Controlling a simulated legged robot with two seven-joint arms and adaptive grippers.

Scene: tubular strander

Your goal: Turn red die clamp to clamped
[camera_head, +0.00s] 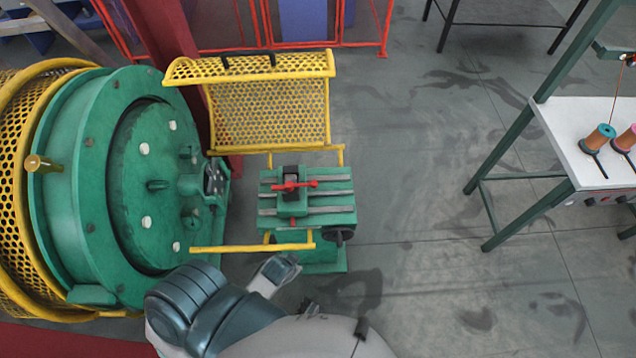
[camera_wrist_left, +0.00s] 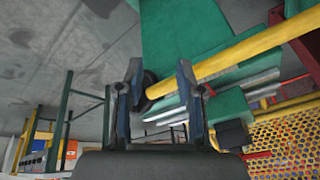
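The red die clamp (camera_head: 293,185) is a small red handle on the dark die block, on top of the green stand with grey rails (camera_head: 333,209). In the head view it lies roughly crosswise, with a knob toward the right. My left gripper (camera_head: 283,267) is below and in front of the stand, apart from the clamp. In the left wrist view its two fingers (camera_wrist_left: 160,85) are spread with nothing held. A yellow bar (camera_wrist_left: 240,55) shows behind and between them. A red piece near the dark block in that view may be the clamp; I cannot tell. My right gripper is not in view.
A yellow bar (camera_head: 252,248) lies between my left gripper and the clamp. A raised yellow mesh guard (camera_head: 268,115) stands behind the stand. The large green drum (camera_head: 105,170) is at the left. A table with spools (camera_head: 560,125) stands right, beyond open floor.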

